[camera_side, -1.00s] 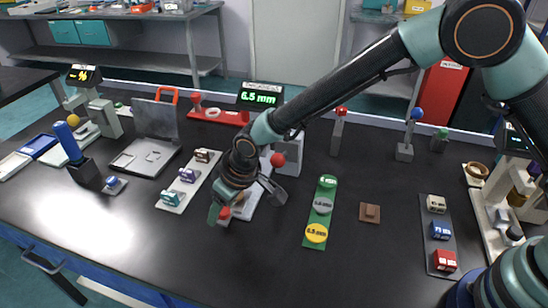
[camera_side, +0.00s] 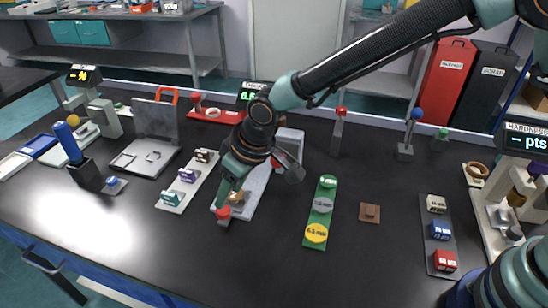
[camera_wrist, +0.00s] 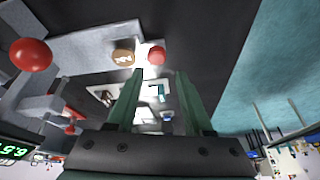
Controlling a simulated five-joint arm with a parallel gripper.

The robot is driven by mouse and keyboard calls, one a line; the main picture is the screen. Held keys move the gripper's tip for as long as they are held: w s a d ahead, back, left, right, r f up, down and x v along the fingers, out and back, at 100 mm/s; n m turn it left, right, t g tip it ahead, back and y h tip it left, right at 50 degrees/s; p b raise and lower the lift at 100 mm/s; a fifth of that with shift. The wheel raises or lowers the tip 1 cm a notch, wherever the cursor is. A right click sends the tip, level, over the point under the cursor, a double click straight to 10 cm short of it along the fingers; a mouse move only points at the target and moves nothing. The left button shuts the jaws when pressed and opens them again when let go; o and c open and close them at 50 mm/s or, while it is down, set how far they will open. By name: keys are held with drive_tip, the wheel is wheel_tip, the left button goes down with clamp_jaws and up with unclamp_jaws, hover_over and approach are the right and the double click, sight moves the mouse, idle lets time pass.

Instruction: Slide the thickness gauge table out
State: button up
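The thickness gauge (camera_side: 290,139) is a grey stand behind my gripper, with a pale grey base (camera_side: 254,198) reaching towards the front. A tan piece (camera_side: 238,198) sits on the base. A red knob (camera_side: 223,213) is at its front end. In the wrist view the red knob (camera_wrist: 157,55) lies just beyond and between my two green fingers, beside the round tan piece (camera_wrist: 123,57). My gripper (camera_wrist: 160,74) is open, with a gap between its fingers; I see nothing held. In the side view its fingertips (camera_side: 222,190) point down just above the red knob. My arm hides part of the gauge.
A strip with several small labelled blocks (camera_side: 172,198) lies close on the left. A green strip with thickness discs (camera_side: 314,243) and a brown block (camera_side: 370,212) are on the right. The gauge's red ball (camera_wrist: 30,54) is near in the wrist view. The front table is clear.

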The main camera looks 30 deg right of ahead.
drive_tip(key=shift+v, duration=2.6)
drive_tip(key=s+d+r+m+t, duration=0.1)
drive_tip(key=d+r, duration=0.3)
drive_tip(key=d, duration=0.3)
drive_tip(key=d+r+m, duration=0.2)
drive_tip(key=d+r, duration=0.2)
drive_tip(key=d, duration=0.4)
drive_tip(key=s+d+r+m+h, duration=0.1)
drive_tip(key=s+d, duration=0.4)
drive_tip(key=d, duration=0.2)
drive_tip(key=s+d+r+m+t+h, duration=0.1)
drive_tip(key=s+d+m, duration=0.1)
drive_tip(key=s+d, duration=0.3)
drive_tip(key=d, duration=0.3)
drive_tip(key=shift+s+d+h, duration=0.2)
drive_tip(key=shift+d+h, duration=0.1)
